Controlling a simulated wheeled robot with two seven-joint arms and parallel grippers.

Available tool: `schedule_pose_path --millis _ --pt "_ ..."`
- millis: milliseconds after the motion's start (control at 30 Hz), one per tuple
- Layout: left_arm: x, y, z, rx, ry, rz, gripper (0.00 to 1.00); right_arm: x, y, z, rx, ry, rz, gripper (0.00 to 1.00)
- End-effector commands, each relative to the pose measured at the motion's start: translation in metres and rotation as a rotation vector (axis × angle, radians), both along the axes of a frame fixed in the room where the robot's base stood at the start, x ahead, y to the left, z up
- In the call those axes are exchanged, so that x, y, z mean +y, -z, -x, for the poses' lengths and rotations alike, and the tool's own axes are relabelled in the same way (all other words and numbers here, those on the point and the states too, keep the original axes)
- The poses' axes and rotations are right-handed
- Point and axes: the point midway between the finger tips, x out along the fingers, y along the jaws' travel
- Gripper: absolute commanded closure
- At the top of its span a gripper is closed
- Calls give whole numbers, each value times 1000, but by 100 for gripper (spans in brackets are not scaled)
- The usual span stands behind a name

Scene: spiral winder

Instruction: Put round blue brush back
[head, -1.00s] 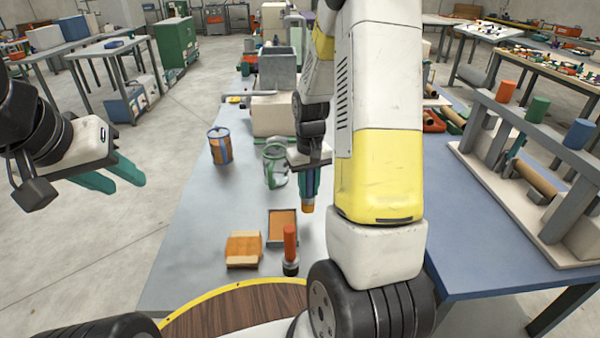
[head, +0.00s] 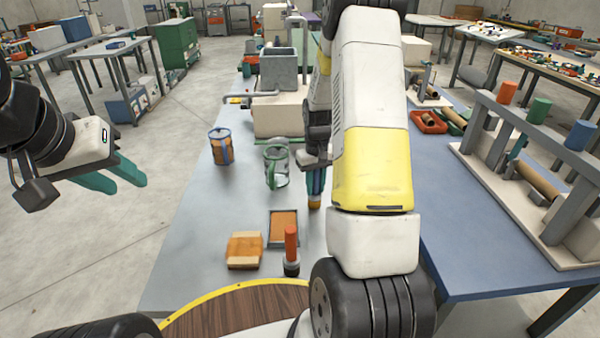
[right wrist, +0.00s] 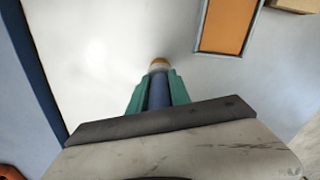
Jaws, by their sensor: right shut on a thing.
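My right gripper (head: 316,180) is shut on the round blue brush (head: 316,190), which points down with a yellow-orange tip, over the grey table. In the right wrist view the blue brush (right wrist: 159,93) stands between the teal fingers, its pale and yellow end away from the gripper. The green-rimmed clear jar (head: 276,165) stands just left of the brush, apart from it. A brown and blue holder (head: 221,146) stands further left. My left gripper (head: 118,176) is open and empty, left of the table. My right arm hides part of the table.
An orange-filled tray (head: 283,225), which also shows in the right wrist view (right wrist: 228,25), a wooden-edged orange block (head: 244,250) and an orange-handled tool (head: 291,250) stand near the front. A grey bin (head: 284,68) is behind. The table's left part is clear.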

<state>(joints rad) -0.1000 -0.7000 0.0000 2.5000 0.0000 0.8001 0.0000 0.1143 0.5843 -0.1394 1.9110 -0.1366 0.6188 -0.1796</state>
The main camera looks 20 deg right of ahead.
Motion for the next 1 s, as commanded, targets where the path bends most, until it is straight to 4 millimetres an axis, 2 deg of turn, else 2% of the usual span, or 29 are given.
schedule_pose_path --millis 67,100,200,500,633,767,1000 --pt "0 0 0 0 0 0 64 0 3 0 1 0 0 100" --pt "0 0 0 0 0 0 64 0 3 0 1 0 0 72" --pt "0 0 0 0 0 0 64 0 3 0 1 0 0 54" --pt "0 0 0 0 0 0 64 0 2 0 1 0 0 54" --pt "0 0 0 0 0 0 64 0 -7 -1 -2 0 0 54" --pt "0 0 0 0 0 0 64 0 -30 -1 -4 0 1 54" --pt "0 0 0 0 0 0 64 0 -82 -1 -4 0 1 54"
